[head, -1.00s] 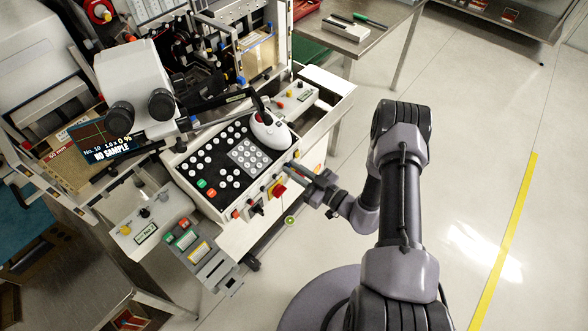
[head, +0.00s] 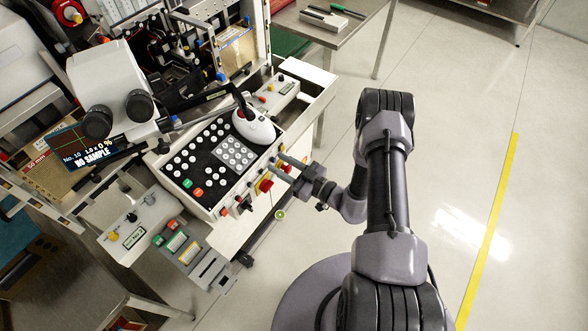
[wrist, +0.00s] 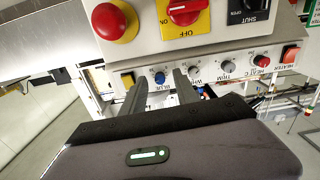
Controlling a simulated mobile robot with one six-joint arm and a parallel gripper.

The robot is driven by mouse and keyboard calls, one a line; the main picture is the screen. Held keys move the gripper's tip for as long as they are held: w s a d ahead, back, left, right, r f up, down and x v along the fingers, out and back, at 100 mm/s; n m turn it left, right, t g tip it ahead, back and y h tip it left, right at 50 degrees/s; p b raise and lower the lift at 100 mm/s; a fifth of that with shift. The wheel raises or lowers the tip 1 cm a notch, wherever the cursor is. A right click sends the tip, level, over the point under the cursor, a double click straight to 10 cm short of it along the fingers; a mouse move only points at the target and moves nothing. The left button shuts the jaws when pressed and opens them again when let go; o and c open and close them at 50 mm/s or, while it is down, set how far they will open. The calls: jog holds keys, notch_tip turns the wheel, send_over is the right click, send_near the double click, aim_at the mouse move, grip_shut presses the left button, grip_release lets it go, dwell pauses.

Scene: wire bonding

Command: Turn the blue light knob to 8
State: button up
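The blue light knob (wrist: 160,78) is a small round blue knob on the white front panel, above a printed label reading upside down. In the wrist view it shows between the two fingertips of my gripper (wrist: 161,80). The fingers are open, one on each side of it in the picture. I cannot tell whether they touch it or how deep they reach. The knob's pointer and scale are too small to read. In the head view my gripper (head: 282,162) is at the console's right front edge, and the blue knob cannot be made out.
A grey knob (wrist: 194,72) sits close right of the blue one, then another knob (wrist: 228,66) and a red knob (wrist: 262,60). A red emergency button (wrist: 112,22) and red rotary switch (wrist: 184,12) overhang above. Open floor (head: 450,180) lies right of my arm.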

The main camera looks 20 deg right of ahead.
jog(key=p+v, duration=0.2)
jog(key=v, duration=1.5)
jog(key=w+a+r+n+g+y+b, duration=0.1)
jog(key=a+r+n+g+y, duration=0.15)
jog(key=r+n+g, duration=0.5)
jog(key=w+a+r+n+g+y, duration=0.1)
jog(key=a+r+n+g, duration=0.2)
jog(key=n, duration=0.8)
jog(key=s+a+r+m+h+b, duration=0.1)
jog(key=s+a+r+m+h, duration=0.2)
jog(key=r+m, duration=0.4)
jog(key=s+a+r+m+t+h+b, duration=0.1)
jog(key=s+r+m+h, duration=0.4)
jog(key=m, duration=0.8)
jog(key=s+a+r+m+h+b, duration=0.1)
jog(key=s+a+r+m+h, duration=0.3)
jog(key=r+m, duration=0.4)
jog(key=shift+s+a+r+m+t, duration=0.3)
jog(key=shift+r+m+t, duration=0.1)
jog(key=shift+m, duration=0.85)
